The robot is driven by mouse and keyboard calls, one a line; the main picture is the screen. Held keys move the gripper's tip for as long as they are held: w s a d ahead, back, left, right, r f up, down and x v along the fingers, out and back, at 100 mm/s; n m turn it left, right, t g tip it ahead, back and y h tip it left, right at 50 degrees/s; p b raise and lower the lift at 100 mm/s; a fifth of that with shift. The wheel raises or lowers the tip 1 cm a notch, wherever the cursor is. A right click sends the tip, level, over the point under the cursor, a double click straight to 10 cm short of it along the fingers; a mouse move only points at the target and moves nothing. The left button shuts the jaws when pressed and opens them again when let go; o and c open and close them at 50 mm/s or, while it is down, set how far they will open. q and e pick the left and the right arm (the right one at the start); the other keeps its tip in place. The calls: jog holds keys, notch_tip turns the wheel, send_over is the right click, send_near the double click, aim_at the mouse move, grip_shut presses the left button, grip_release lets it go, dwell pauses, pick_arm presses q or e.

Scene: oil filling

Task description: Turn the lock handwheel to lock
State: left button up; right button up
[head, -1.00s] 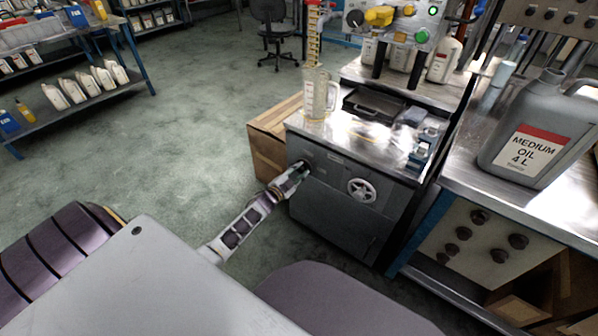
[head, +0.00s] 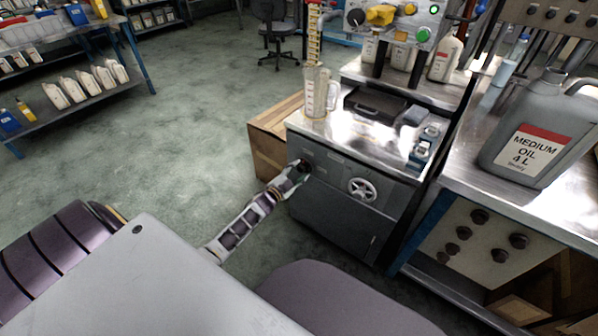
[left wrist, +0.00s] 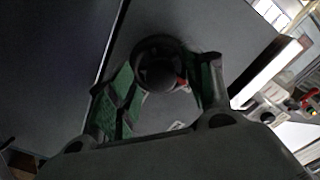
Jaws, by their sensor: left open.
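A white spoked handwheel (head: 362,190) is on the front of the dark grey cabinet (head: 335,222). My left gripper (head: 302,167) is at the upper left of that front, to the left of the handwheel and apart from it. In the left wrist view my left gripper (left wrist: 165,88) is open, with a green-padded finger on each side of a dark round knob (left wrist: 160,66) on the panel. The knob has a small red mark at its right. Whether the fingers touch it I cannot tell. My right gripper is not in view.
A clear measuring jug (head: 318,92) stands on the cabinet's metal top, near a black tray (head: 375,104). A grey oil can (head: 540,130) stands on the right-hand bench. A wooden box (head: 270,140) is left of the cabinet. The floor at left is clear.

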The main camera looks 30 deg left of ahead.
pick_arm(q)
jog(key=s+a, duration=0.1)
jog(key=s, duration=1)
dwell(0.4)
jog(key=shift+s, duration=0.1)
jog(key=shift+s, duration=0.1)
dwell(0.5)
